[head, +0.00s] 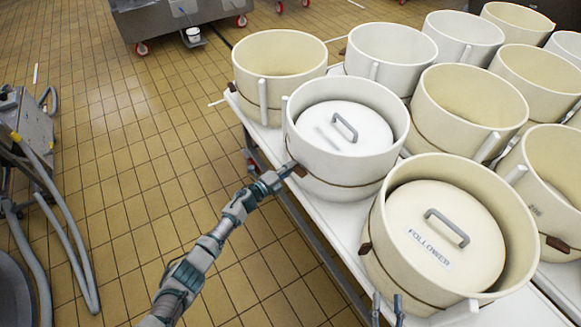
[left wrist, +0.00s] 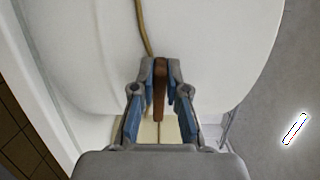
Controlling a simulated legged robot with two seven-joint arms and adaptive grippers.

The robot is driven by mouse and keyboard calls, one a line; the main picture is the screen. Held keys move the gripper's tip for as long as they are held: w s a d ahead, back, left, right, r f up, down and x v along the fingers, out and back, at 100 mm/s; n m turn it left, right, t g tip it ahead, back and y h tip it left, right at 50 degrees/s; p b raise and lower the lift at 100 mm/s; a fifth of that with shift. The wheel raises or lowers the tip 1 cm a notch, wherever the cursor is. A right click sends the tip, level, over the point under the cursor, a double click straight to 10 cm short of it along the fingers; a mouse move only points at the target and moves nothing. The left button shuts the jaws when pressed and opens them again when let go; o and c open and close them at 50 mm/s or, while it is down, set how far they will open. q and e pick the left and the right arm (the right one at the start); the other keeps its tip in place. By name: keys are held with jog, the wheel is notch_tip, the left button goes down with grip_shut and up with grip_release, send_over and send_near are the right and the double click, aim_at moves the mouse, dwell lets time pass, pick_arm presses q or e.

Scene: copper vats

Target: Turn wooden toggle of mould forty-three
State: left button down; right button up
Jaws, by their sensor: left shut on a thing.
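A white round mould (head: 320,168) stands on the table with a white lid (head: 330,122) and grey handle inside it. A brown cord runs around its lower part. No number is legible on it. Its wooden toggle (head: 299,170) sits on the cord at the mould's left side. My left gripper (head: 285,172) is at that toggle, and the left wrist view shows its fingers (left wrist: 160,85) shut on the brown toggle (left wrist: 160,100), close to the white wall. My right gripper (head: 387,297) shows only as two spread fingertips at the bottom edge, open and empty, in front of the cream mould.
A cream mould with a lid marked FOLLOWER (head: 430,258) stands nearer, with its own brown toggle (head: 365,249). Several open moulds crowd the white table (head: 315,215) behind and right. Tiled floor lies free to the left, beyond which stands a grey machine (head: 25,125) with hoses.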

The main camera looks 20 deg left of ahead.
pick_arm(q)
jog(key=shift+a+f+n, duration=0.1)
jog(key=shift+f+n, duration=0.15)
jog(key=shift+n, duration=0.05)
jog(key=c, duration=1.2)
grip_release()
jog(key=v, duration=1.2)
jog(key=shift+f, duration=0.1)
